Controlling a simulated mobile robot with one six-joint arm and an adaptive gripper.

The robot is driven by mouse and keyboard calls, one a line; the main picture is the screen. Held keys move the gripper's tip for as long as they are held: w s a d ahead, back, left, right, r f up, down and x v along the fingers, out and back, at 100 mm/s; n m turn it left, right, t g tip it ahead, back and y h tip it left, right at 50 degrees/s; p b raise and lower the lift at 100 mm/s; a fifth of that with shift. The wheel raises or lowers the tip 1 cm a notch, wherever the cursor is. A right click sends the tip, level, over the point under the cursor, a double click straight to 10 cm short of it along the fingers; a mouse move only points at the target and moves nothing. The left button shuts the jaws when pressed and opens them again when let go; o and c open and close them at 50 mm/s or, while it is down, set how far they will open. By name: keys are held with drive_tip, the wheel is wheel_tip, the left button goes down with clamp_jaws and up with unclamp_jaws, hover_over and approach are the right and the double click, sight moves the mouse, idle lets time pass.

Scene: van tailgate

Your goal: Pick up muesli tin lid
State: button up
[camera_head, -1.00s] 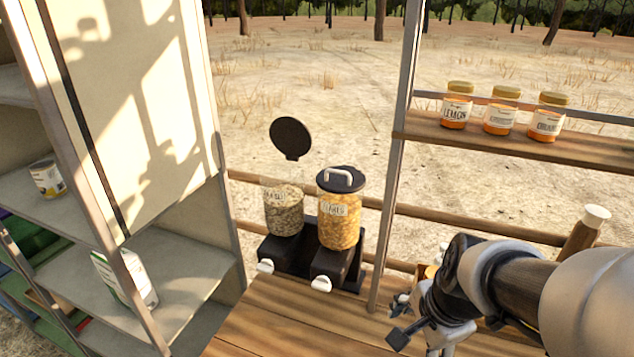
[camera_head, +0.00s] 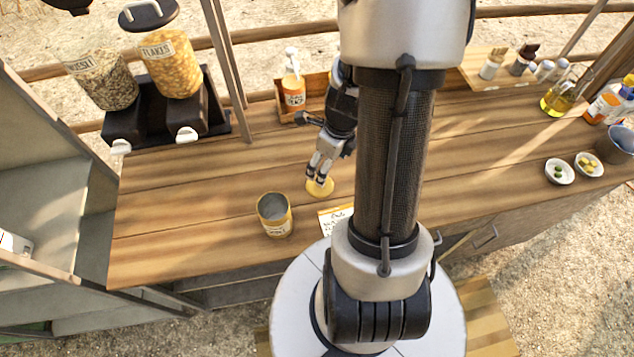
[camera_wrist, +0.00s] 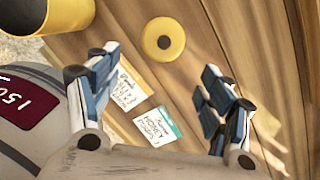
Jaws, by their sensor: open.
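The muesli tin lid (camera_head: 321,188) appears to be the yellow disc lying flat on the wooden counter. In the wrist view the lid (camera_wrist: 163,40) is round with a dark spot at its centre. An open yellow tin (camera_head: 274,214) stands upright just left of and nearer than the lid; its label is too small to read. Its yellow wall (camera_wrist: 58,14) fills the wrist view's top left corner. My gripper (camera_head: 319,174) is open and empty, just above the lid, fingers pointing down. In the wrist view the lid lies beyond the gap between my fingertips (camera_wrist: 160,72).
Cards (camera_head: 335,217) lie on the counter in front of the lid. Dispensers of muesli (camera_head: 100,78) and flakes (camera_head: 172,65) stand at the left. A wooden box (camera_head: 285,103) with an orange-labelled bottle is behind. Small bowls (camera_head: 559,171) sit far right. The counter's left part is clear.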

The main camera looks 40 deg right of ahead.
drive_tip(key=b, duration=0.3)
approach(313, 190)
drive_tip(key=shift+d+f, duration=0.3)
drive_tip(key=shift+d, duration=0.25)
drive_tip(key=shift+d+f, duration=0.35)
drive_tip(key=shift+d, duration=0.25)
drive_tip(key=f+b, duration=0.2)
drive_tip(key=f, duration=0.1)
drive_tip(key=w+f+b, duration=0.1)
drive_tip(key=f+b, duration=0.1)
drive_tip(key=f, duration=0.1)
drive_tip(key=shift+w+d, duration=0.1)
drive_tip(key=shift+w, duration=0.05)
drive_tip(key=c, duration=1.1)
drive_tip(key=shift+c, duration=0.2)
